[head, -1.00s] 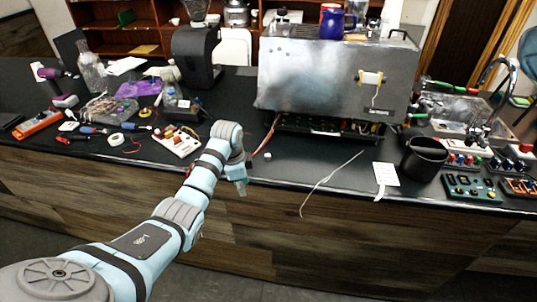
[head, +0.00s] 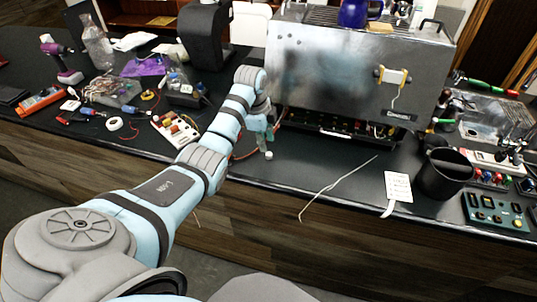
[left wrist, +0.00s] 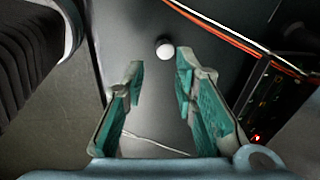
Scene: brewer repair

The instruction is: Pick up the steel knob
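The steel knob (head: 269,155) is a small, pale round piece on the black counter, in front of the brewer, near the counter's front edge. In the left wrist view the knob (left wrist: 165,48) lies just beyond the fingertips, between their lines and nearer the right finger. My left gripper (head: 264,143) reaches down right by the knob. In the left wrist view the left gripper (left wrist: 160,62) is open, with nothing between its teal-padded fingers. My right gripper is not in view.
The steel brewer (head: 345,75) stands behind the knob, with its lower front open.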

